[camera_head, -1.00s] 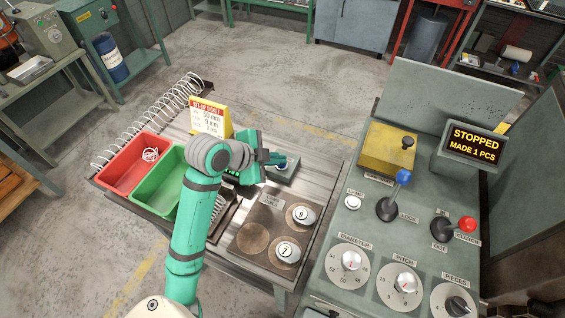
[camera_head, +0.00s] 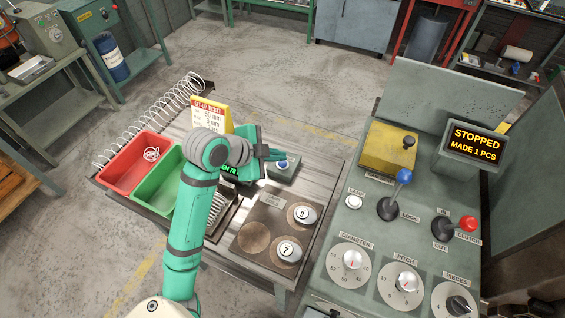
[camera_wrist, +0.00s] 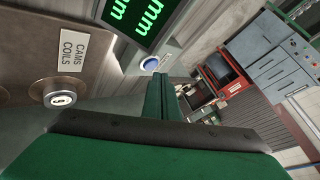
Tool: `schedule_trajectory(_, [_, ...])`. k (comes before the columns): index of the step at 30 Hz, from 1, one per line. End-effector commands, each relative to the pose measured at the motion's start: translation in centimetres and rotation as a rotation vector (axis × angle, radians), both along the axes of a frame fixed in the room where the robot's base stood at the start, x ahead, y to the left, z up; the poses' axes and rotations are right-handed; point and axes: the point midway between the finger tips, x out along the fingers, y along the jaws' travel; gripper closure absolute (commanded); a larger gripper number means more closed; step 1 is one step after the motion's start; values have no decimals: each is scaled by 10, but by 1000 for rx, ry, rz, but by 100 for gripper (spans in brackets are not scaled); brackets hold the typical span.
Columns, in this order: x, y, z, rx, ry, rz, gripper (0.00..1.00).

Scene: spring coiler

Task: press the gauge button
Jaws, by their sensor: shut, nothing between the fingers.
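The blue gauge button (camera_head: 283,164) in a white ring sits on a small grey-green gauge box (camera_head: 285,174) on the bench. In the wrist view the button (camera_wrist: 150,62) shows beside the gauge's dark display (camera_wrist: 137,18), which has green "mm" lettering. In the head view part of the green-lit display (camera_head: 230,172) shows left of the gripper. My gripper (camera_head: 279,155) is shut and empty, its fingertips just beyond the button in the picture. In the wrist view the fingers (camera_wrist: 161,84) point close by the button, apparently apart from it.
Red (camera_head: 133,161) and green (camera_head: 162,184) bins stand left of my arm. A yellow set-up ticket (camera_head: 211,115) stands behind the gripper. A brown board (camera_head: 262,212) with numbered cams lies in front. The control panel (camera_head: 330,265) with levers and dials is at right.

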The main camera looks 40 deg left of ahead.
Motion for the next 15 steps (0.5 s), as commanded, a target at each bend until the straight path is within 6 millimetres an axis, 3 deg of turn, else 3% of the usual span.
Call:
schedule_trajectory(5, [0,0,4,1,-1,0,100])
schedule_trajectory(15, [0,1,32,2,0,0,100])
